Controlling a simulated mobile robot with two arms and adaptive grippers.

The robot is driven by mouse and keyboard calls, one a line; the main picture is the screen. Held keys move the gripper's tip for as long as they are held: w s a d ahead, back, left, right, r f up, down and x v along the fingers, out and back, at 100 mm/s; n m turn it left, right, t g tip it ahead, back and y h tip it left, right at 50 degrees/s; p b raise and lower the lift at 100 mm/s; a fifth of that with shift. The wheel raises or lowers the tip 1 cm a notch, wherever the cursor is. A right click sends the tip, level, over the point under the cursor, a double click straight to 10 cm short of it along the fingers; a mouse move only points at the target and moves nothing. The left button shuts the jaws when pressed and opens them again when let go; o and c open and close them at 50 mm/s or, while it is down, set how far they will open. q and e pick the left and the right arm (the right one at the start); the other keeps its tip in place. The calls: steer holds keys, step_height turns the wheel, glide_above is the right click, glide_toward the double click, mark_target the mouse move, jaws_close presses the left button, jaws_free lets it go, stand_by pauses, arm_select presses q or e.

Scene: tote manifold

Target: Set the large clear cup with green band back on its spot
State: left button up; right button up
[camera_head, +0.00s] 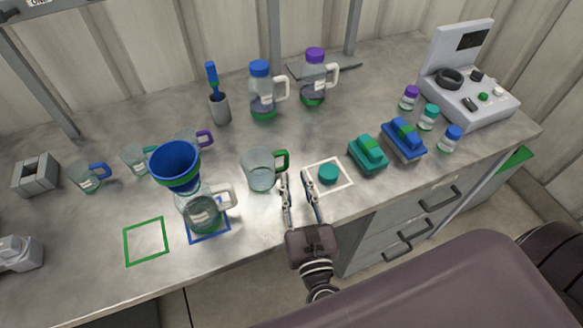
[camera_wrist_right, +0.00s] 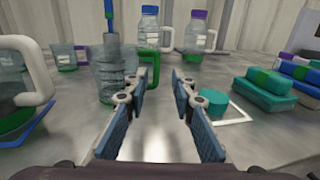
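The large clear cup (camera_head: 262,172) with a green handle (camera_head: 283,161) stands upright on the bench near the middle. It also shows left of centre in the right wrist view (camera_wrist_right: 116,72), its green handle facing right. My right gripper (camera_head: 298,178) is open and empty, pointing at the bench just right of and in front of the cup. In the wrist view its fingers (camera_wrist_right: 158,88) are spread, with the handle beyond the left fingertip. I cannot tell if that finger touches it. A green square outline (camera_head: 125,246) on the bench is empty. My left gripper is not in view.
A jug (camera_head: 202,212) with a blue funnel (camera_head: 175,160) stands on a blue outline left of the cup. A teal lid (camera_head: 328,174) lies in a white outline right of the gripper. Smaller cups (camera_head: 87,178) and capped bottles (camera_head: 262,95) stand behind.

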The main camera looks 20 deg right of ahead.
steer(key=shift+s+a+b, duration=0.15)
steer(key=shift+s+b, duration=0.05)
steer(key=shift+s, duration=0.8)
steer(key=shift+s+a+b, duration=0.15)
steer(key=shift+s, duration=0.8)
